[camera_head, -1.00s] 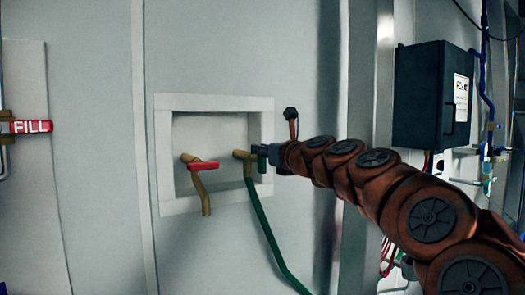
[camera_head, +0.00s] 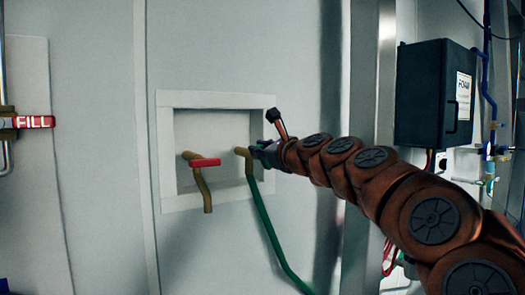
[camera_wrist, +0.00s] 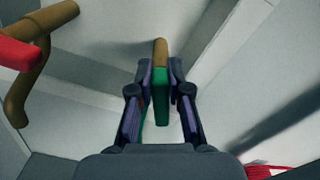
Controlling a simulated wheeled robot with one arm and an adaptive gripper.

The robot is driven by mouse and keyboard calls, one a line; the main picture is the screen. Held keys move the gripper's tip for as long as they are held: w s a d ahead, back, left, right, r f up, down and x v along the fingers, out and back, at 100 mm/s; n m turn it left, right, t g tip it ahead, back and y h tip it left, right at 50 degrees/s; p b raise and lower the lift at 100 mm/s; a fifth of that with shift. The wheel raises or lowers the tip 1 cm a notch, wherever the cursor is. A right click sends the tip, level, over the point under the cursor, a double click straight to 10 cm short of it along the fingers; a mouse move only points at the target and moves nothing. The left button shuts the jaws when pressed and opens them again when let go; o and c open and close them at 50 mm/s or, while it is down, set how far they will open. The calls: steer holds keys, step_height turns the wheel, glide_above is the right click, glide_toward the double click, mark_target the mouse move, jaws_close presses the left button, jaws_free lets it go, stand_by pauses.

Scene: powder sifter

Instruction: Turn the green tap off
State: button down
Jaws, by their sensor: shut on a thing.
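The green tap is a brass spout (camera_head: 248,163) at the right side of a white-framed wall recess, with a green hose (camera_head: 266,222) hanging from it. In the wrist view its green handle (camera_wrist: 161,98) lies between my two fingers. My gripper (camera_wrist: 160,73) is shut on this handle, one finger on each side. In the head view my gripper (camera_head: 258,151) reaches in from the right to the tap and hides most of the handle.
A second brass tap with a red handle (camera_head: 206,162) sits left in the recess, close by. The recess frame (camera_head: 215,99) surrounds both taps. A black box (camera_head: 434,95) hangs at the right. A red FILL handle (camera_head: 34,122) is at the far left.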

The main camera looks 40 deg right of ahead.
steer(key=n+b, duration=0.1)
steer(key=n, duration=0.1)
steer(key=f+n+b, duration=0.1)
steer(key=shift+a+n, duration=0.4)
steer(key=n+b, duration=0.2)
steer(key=f+n+b, duration=0.1)
steer(key=n+b, duration=0.1)
steer(key=n, duration=0.1)
steer(key=n+b, duration=0.2)
steer(key=shift+a+f, duration=0.2)
steer(key=shift+a, duration=0.2)
steer(key=shift+n+b, duration=0.65)
steer(key=shift+n, duration=0.25)
steer(key=c, duration=1.1)
jaws_free()
steer(key=shift+s, duration=0.1)
